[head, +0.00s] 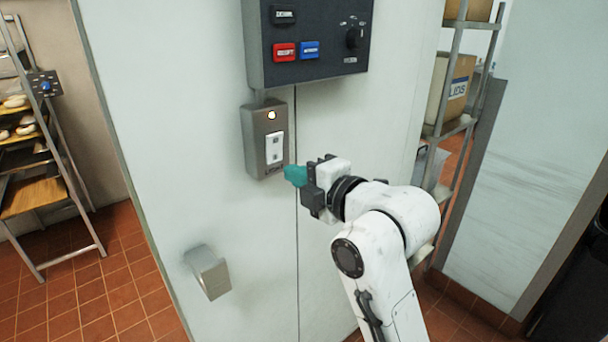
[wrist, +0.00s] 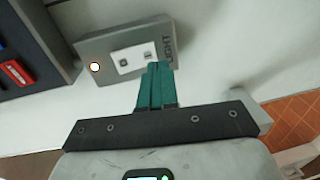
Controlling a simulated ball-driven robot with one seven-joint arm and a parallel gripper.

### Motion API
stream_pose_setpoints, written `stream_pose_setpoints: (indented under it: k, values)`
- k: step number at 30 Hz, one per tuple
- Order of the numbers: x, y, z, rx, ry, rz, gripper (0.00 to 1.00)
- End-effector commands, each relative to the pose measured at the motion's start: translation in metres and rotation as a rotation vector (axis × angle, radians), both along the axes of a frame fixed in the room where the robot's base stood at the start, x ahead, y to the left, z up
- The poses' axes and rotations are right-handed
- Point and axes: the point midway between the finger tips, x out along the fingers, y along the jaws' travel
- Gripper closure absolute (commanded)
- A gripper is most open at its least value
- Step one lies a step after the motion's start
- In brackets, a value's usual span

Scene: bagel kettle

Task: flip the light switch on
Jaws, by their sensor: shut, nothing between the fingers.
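The light switch is a white rocker (head: 274,148) on a grey metal box on the pale wall, with a lit amber lamp (head: 271,115) above it. In the wrist view the rocker plate (wrist: 138,57) carries small marks, and the box is lettered "LIGHT" at its end. My gripper (head: 290,175) has teal fingers, shut and empty. Its tips are just right of the box's lower part in the head view. In the wrist view the fingertips (wrist: 159,66) overlap the lettered end of the rocker plate. I cannot tell whether they touch it.
A dark control panel (head: 308,40) with red and blue buttons and a knob is mounted just above the switch box. A metal handle-like box (head: 207,272) sticks out lower on the wall. Racks stand at left (head: 35,190) and right (head: 462,100).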

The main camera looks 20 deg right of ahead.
Motion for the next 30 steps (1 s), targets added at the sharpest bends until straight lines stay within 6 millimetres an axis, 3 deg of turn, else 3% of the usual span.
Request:
stream_pose_setpoints:
  k: [21,30]
  values:
    - [-0.087,-0.029,-0.012,0.0,-0.001,-0.002,1.0]
    - [-0.095,-0.032,-0.012,0.0,-0.001,-0.001,1.0]
